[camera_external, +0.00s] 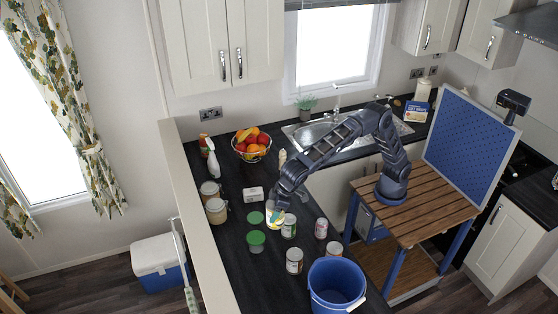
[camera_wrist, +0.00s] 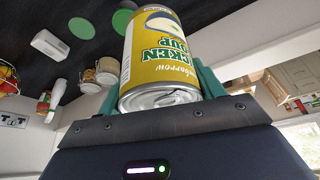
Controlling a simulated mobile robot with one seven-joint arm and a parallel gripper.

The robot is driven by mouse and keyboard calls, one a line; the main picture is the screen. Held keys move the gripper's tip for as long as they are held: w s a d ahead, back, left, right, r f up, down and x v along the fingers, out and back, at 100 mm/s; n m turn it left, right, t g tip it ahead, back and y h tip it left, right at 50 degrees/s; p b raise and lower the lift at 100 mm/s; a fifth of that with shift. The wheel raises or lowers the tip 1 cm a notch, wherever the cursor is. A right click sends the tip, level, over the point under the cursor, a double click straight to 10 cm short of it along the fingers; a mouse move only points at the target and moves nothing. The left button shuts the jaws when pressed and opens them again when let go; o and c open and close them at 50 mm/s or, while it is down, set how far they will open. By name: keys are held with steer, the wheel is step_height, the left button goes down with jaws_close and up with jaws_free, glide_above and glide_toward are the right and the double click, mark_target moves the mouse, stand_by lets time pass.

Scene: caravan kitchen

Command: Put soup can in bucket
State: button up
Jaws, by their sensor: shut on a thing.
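My gripper (camera_external: 275,215) is shut on a soup can (camera_external: 275,214) over the dark counter, beside several other cans. In the wrist view the soup can (camera_wrist: 165,55) has a yellow label reading "chicken soup", upside down in the picture, and a silver end close to the gripper. Teal finger pads (camera_wrist: 212,82) show at its side. The blue bucket (camera_external: 337,287) stands at the near end of the counter, right of and nearer than my gripper. Its open top faces up, and its white handle hangs at the right.
Several cans (camera_external: 294,260) stand between my gripper and the bucket. A white box (camera_external: 253,194), a fruit bowl (camera_external: 251,145) and a spray bottle (camera_external: 212,160) are further back. A low wall (camera_external: 190,205) edges the counter's left.

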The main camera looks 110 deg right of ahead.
steer(key=s+a+m+g+h, duration=0.1)
steer(key=s+a+m, duration=0.3)
steer(key=a, duration=0.9)
steer(key=s+a+m+h, duration=0.1)
steer(key=s+a, duration=0.5)
steer(key=a, duration=0.8)
step_height(320, 180, down, 24)
steer(key=shift+d, duration=0.15)
steer(key=shift+w+f, duration=0.1)
steer(key=shift+f, duration=0.35)
steer(key=o, duration=0.9)
steer(key=shift+f, duration=0.1)
steer(key=shift+c, duration=0.2)
steer(key=shift+o, duration=0.8)
